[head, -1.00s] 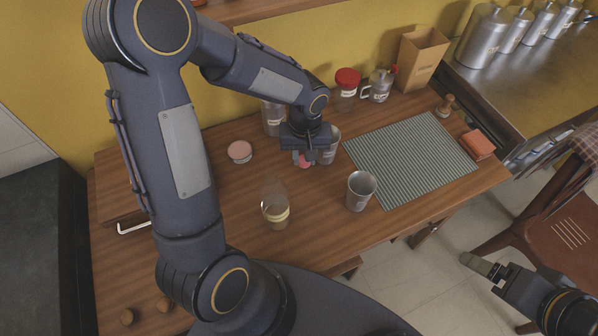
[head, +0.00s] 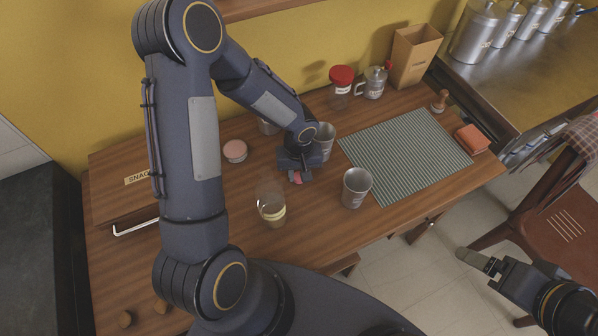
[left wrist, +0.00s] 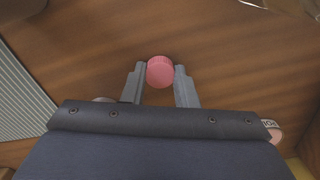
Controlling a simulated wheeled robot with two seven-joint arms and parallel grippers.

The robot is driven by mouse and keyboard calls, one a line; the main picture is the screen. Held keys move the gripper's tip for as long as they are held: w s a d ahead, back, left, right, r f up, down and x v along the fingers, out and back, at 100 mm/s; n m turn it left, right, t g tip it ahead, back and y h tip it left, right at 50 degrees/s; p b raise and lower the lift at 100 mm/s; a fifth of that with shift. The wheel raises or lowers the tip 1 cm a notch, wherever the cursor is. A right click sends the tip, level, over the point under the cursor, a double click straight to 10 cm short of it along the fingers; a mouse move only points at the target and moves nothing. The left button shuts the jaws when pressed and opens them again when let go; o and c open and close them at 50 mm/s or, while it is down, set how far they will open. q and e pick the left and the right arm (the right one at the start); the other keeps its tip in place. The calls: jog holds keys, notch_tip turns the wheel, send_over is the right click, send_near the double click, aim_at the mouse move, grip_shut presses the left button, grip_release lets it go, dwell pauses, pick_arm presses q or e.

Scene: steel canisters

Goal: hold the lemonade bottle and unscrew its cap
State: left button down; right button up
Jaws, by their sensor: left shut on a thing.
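A clear bottle with a yellowish band (head: 271,211) stands upright on the wooden table; I cannot read its label, and no cap shows on its top. My left gripper (head: 297,177) is shut on a pink cap (head: 295,178), above the table and just right of the bottle's top in the head view. In the left wrist view the ribbed pink cap (left wrist: 160,71) sits between the two grey fingertips, with bare wood behind it. My right gripper (head: 478,261) is at the lower right, away from the table; its finger opening is not clear.
Metal cups (head: 356,188) (head: 324,140) stand near the bottle. A pink-topped tin (head: 234,151), a red-lidded jar (head: 340,86) and a glass mug (head: 372,83) stand farther back. A striped mat (head: 408,156) lies bare at right. Table left of the bottle is clear.

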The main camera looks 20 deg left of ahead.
pick_arm(q)
jog(key=shift+f, duration=0.1)
jog(key=c, duration=1.1)
grip_release()
jog(key=shift+c, duration=0.2)
notch_tip(320, 180, up, 12)
jog(key=s+r+m+t+h, duration=0.2)
jog(key=s+r, duration=0.4)
jog(key=s, duration=0.2)
jog(key=s+r+m+t+h, duration=0.1)
jog(key=s+r+m+t, duration=0.1)
jog(key=s+r, duration=0.4)
jog(key=s+t, duration=0.1)
jog(key=s, duration=0.2)
jog(key=shift+s+a+r+t+h, duration=0.15)
jog(key=shift+s+a+t+h, duration=0.15)
jog(key=shift+a+h, duration=0.1)
